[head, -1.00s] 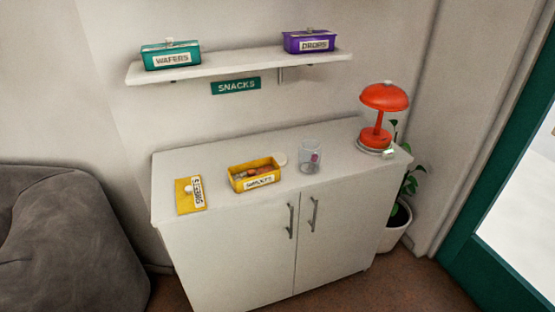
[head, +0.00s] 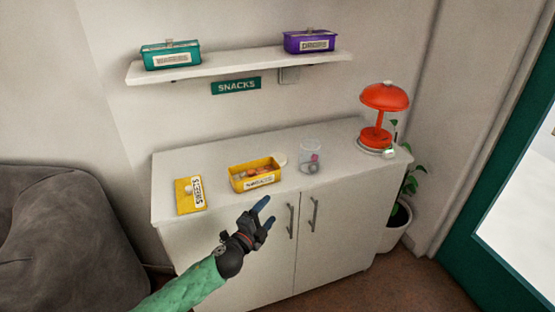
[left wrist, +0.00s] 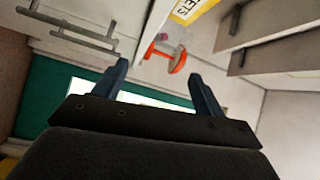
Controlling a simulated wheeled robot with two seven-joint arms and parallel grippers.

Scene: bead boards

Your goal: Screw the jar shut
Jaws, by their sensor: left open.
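A clear glass jar (head: 310,158) stands open on the white cabinet top, with a small pink item and a greyish one inside. A pale round lid (head: 280,160) sits at the back right corner of the yellow box; I cannot tell whether it leans on the box. My left gripper (head: 264,213) is open and empty, in front of the cabinet doors and below the cabinet top, apart from the jar. Its two blue fingers also show in the left wrist view (left wrist: 158,88). My right gripper is not in view.
The yellow box (head: 256,184) with sweets stands left of the jar, its yellow lid (head: 188,195) flat further left. A shelf (head: 240,66) with two boxes hangs above. The cabinet's front strip is clear.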

